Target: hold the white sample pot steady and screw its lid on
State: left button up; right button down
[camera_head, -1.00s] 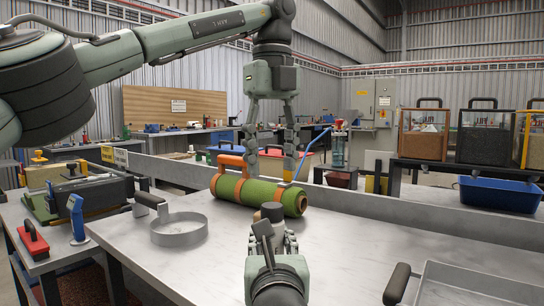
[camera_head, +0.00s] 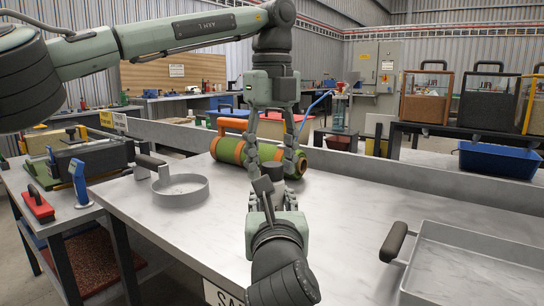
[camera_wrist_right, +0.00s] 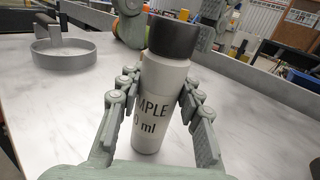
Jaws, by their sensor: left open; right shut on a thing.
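The white sample pot (camera_wrist_right: 160,105) stands upright in my right gripper (camera_wrist_right: 150,108), with black lettering on its side. My right gripper is shut on its body from both sides. The black lid (camera_wrist_right: 174,37) sits on top of the pot; I cannot tell how tightly. In the head view my left gripper (camera_head: 270,168) points down from above, open, its fingers spread around the level of the lid. My right gripper (camera_head: 274,208) reaches up from below there, and hides most of the pot.
A round grey pan (camera_head: 181,192) is at left and a square metal tray (camera_head: 470,262) at right. The table between them is mostly clear.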

pick_arm(q)
grip_shut()
jog(key=m, duration=1.1)
jog(key=shift+m, duration=0.3)
jog(key=m, duration=0.4)
jog(key=shift+m, duration=0.4)
jog(key=m, duration=0.2)
jog(key=shift+m, duration=0.4)
jog(key=m, duration=0.4)
jog(key=shift+f+m, duration=0.1)
jog(key=shift+m, duration=0.3)
jog(key=m, duration=0.3)
jog(key=shift+m, duration=0.4)
jog(key=shift+o, duration=0.7)
grip_release()
